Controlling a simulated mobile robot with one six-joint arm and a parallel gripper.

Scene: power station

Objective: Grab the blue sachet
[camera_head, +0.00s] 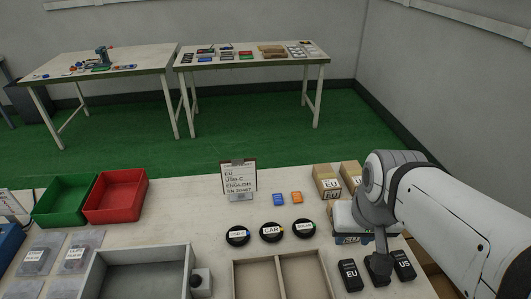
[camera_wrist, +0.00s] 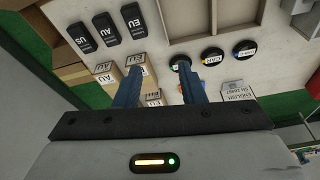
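The blue sachet (camera_head: 279,200) lies flat on the near table in the head view, just left of an orange sachet (camera_head: 296,198) and behind the black labelled discs. My gripper is at the right in the head view, above the table and to the right of the blue sachet. In the wrist view my gripper (camera_wrist: 163,78) has its two blue fingers wide apart, with nothing held between them. The blue sachet is not clearly seen in the wrist view; the right finger may cover it.
Small cardboard boxes (camera_head: 327,181) stand right of the sachets. A label stand (camera_head: 238,180) is behind left. Black discs (camera_head: 271,231) and black plug modules (camera_head: 350,275) lie nearer. Red (camera_head: 115,195) and green (camera_head: 64,200) bins and a grey tray (camera_head: 138,252) are left.

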